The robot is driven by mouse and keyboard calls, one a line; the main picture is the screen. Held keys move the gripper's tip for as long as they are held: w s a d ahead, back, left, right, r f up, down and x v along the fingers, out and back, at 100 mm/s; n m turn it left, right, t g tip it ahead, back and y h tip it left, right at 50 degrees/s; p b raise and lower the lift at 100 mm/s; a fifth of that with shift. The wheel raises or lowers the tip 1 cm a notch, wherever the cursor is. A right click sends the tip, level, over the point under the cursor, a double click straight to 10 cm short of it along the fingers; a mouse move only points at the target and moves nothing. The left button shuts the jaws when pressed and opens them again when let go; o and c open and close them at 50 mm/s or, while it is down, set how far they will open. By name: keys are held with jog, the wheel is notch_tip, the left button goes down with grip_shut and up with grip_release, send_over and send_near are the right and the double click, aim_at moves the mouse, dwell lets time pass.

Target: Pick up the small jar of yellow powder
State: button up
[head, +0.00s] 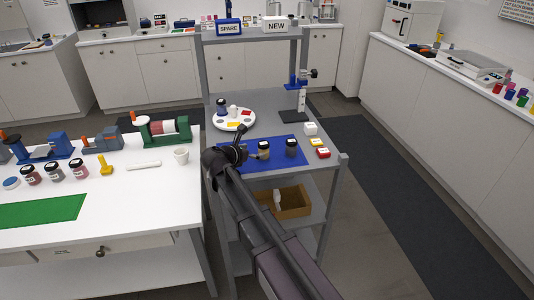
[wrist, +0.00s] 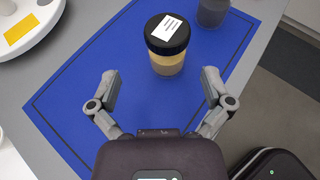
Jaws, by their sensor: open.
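The small jar of yellow powder (wrist: 167,64) stands upright on a blue mat (wrist: 95,65) in the wrist view. It has a black lid with a white label and dull yellow contents. In the head view the jar (head: 264,152) stands on the same mat (head: 262,163), just right of my gripper (head: 245,143). In the wrist view my gripper (wrist: 159,82) is open and empty. Its fingers are spread wide, with the jar ahead of the gap between them and apart from both fingers.
A dark jar (head: 291,147) stands right of the yellow one and also shows in the wrist view (wrist: 212,11). A round white palette (head: 219,121) is behind the mat. Small white, yellow and red boxes (head: 323,153) sit to the right, with a stand (head: 298,100) behind.

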aim_at(259, 150)
jog(key=shift+w, duration=0.1)
dwell(0.3)
jog(key=shift+d+b+x, duration=0.15)
jog(key=shift+b+x, duration=0.35)
jog(key=shift+x, duration=0.75)
jog(key=shift+d+b+x, duration=0.15)
jog(key=shift+b+x, duration=0.35)
jog(key=shift+x, duration=0.8)
jog(key=c, duration=1.2)
